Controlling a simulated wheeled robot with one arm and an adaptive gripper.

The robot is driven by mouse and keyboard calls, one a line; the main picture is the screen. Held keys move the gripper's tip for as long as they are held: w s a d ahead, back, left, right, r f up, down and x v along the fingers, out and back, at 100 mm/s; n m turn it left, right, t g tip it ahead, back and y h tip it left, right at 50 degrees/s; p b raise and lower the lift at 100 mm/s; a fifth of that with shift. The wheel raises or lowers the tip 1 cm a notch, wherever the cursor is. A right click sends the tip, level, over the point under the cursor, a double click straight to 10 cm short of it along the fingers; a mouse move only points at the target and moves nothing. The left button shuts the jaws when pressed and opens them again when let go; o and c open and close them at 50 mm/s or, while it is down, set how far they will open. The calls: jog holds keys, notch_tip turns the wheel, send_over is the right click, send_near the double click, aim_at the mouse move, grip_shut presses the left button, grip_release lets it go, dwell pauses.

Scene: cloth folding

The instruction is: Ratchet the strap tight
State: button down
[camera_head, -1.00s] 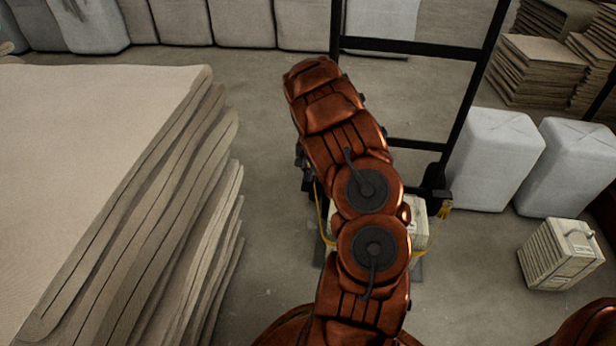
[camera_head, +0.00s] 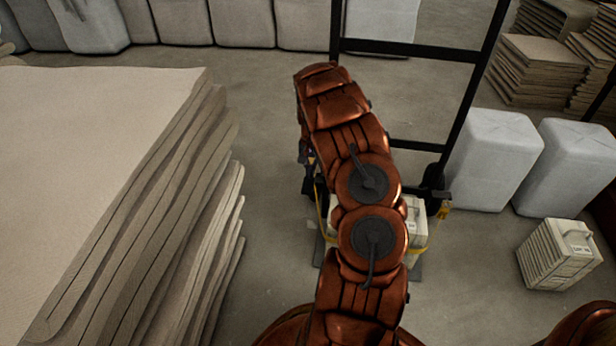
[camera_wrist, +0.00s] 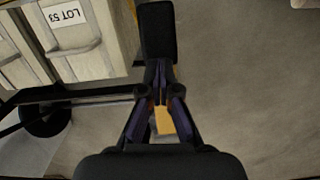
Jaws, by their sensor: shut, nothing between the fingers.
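The yellow strap (camera_head: 419,250) runs around pale ribbed cases (camera_head: 416,222) low on a black hand truck (camera_head: 412,47). My arm hides most of the load in the head view. In the wrist view a pale case (camera_wrist: 90,50) labelled "LOT 53" is at upper left. A black flat piece (camera_wrist: 157,40), which looks like the ratchet handle, stands just beyond the fingertips, with yellow strap beside it. My gripper (camera_wrist: 158,92) is shut and empty, its tips close to the lower end of that piece; I cannot tell if they touch. A yellow patch (camera_wrist: 163,122) shows between the finger links.
A tall stack of folded tan cloth (camera_head: 100,160) fills the left. White wrapped bales (camera_head: 495,160) stand at right, with a loose ribbed case (camera_head: 558,252) in front of them. Tan stacks (camera_head: 540,70) are at back right. Grey floor (camera_head: 265,130) is clear between stack and truck.

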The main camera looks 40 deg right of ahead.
jog(key=shift+d, duration=0.1)
notch_tip(320, 180, up, 12)
jog(key=d, duration=0.1)
jog(key=shift+w, duration=0.35)
dwell(0.3)
dwell(0.5)
